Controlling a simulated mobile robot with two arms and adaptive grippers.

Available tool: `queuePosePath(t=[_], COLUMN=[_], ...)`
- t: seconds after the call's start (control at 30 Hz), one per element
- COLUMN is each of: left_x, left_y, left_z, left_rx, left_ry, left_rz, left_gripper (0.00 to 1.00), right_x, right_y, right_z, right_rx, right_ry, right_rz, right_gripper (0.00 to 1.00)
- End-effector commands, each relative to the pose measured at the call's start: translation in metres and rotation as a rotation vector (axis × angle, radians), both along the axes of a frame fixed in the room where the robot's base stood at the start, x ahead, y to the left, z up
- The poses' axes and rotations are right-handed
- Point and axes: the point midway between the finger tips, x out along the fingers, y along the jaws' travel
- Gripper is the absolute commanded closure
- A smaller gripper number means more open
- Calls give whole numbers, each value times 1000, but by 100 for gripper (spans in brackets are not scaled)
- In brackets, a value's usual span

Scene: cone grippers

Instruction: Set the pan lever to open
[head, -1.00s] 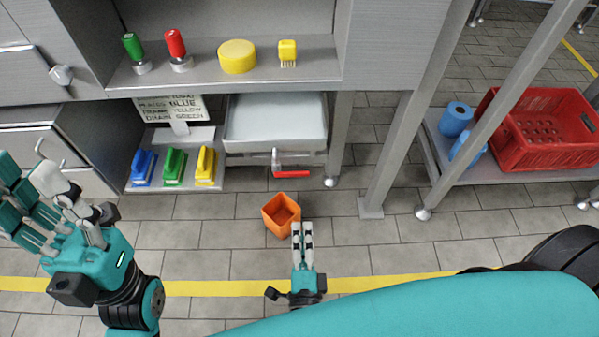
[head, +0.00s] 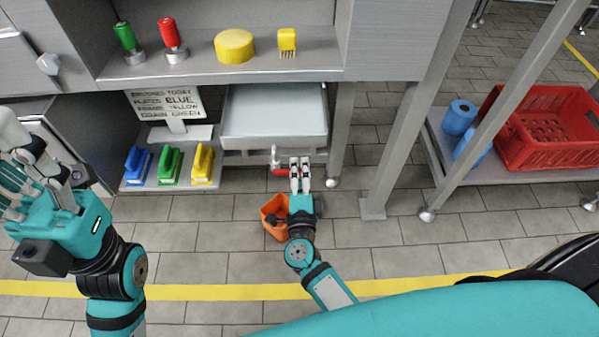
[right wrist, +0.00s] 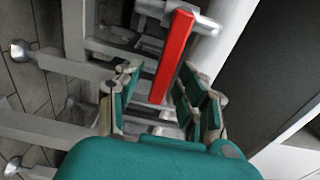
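The red pan lever (head: 281,171) sits on a metal valve (head: 275,155) below the front of the grey pan (head: 275,115); my right fingers hide part of it in the head view. In the right wrist view the red lever (right wrist: 174,55) reaches between my right fingers, with gaps on both sides. My right gripper (head: 300,163) is at the lever, its fingers apart in the right wrist view (right wrist: 160,95). My left gripper (head: 30,165) is open and empty at the far left, away from the lever.
An orange bin (head: 272,218) stands on the floor beside my right gripper. Blue, green and yellow brushes (head: 170,165) stand left of the pan near a sign (head: 166,102). A table leg (head: 340,130) rises to the right. A red crate (head: 540,130) is farther right.

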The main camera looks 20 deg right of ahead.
Motion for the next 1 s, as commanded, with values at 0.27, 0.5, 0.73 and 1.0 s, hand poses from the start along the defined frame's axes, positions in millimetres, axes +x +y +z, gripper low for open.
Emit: queuePosePath(t=[0.27,0.5,0.73,1.0], left_x=[-1,-1,-1,-1], left_y=[0,0,0,0], left_z=[3,2,1,0], left_rx=[1,2,4,3], left_ry=[-14,-12,-5,-2], left_rz=[0,0,-1,0], left_gripper=[60,60,60,60], right_x=[3,3,2,2], right_y=[-1,-1,-1,-1], right_z=[0,0,0,0], right_rx=[0,0,0,-1], right_ry=[0,0,0,0], right_rz=[0,0,0,0], right_gripper=[62,88,100,100])
